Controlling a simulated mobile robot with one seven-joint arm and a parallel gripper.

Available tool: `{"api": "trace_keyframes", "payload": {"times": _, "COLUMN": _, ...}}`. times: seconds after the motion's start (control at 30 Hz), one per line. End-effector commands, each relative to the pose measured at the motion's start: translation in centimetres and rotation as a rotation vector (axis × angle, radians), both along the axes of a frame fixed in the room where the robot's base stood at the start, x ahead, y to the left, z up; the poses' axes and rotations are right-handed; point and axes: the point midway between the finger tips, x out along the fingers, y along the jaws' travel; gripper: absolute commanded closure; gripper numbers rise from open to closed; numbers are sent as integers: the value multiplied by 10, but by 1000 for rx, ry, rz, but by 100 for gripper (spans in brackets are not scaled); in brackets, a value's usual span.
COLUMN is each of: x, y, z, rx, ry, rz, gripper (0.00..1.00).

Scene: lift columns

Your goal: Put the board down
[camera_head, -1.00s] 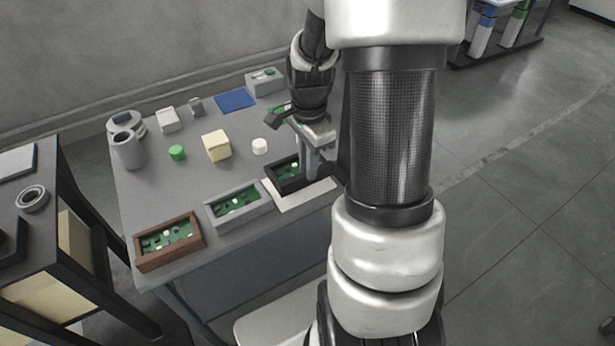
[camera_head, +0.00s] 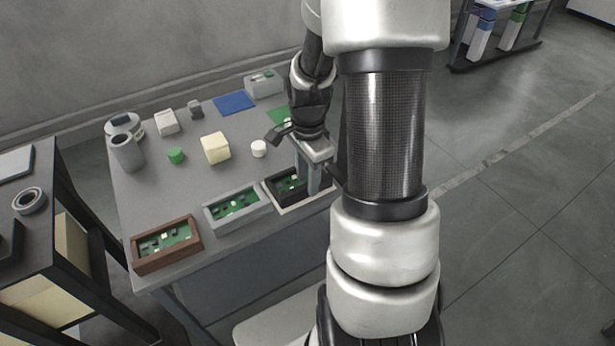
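The board in a black frame (camera_head: 283,187), green with small parts, is at the front right of the grey table, over a white pad (camera_head: 286,210). Only the pad's near edge shows below it. My gripper (camera_head: 315,186) points down at the board's right part, with a grey finger against it. It appears shut on the board, though the far finger is hidden. The board looks level and at or very close to the pad; I cannot tell whether it touches.
A grey-framed board (camera_head: 238,204) and a brown-framed board (camera_head: 166,245) lie to the left. Behind are a cream block (camera_head: 215,148), a white cylinder (camera_head: 258,149), a green cylinder (camera_head: 176,156) and a blue mat (camera_head: 234,103). A dark shelf (camera_head: 50,230) stands left.

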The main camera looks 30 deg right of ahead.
Motion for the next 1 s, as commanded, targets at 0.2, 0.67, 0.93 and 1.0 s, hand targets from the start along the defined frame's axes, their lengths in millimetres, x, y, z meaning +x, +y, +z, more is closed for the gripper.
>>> {"api": "trace_keyframes", "payload": {"times": 0.2, "x": 1, "y": 0, "z": 17, "rx": -2, "ry": -3, "rz": 0, "gripper": 66}}
{"api": "trace_keyframes", "payload": {"times": 0.67, "x": 0, "y": 0, "z": 107, "rx": -2, "ry": -4, "rz": 1, "gripper": 66}}
{"api": "trace_keyframes", "payload": {"times": 0.93, "x": -1, "y": 0, "z": 123, "rx": 0, "ry": 0, "rz": 0, "gripper": 66}}
{"api": "trace_keyframes", "payload": {"times": 1.0, "x": -1, "y": 0, "z": 123, "rx": 0, "ry": 0, "rz": 0, "gripper": 66}}
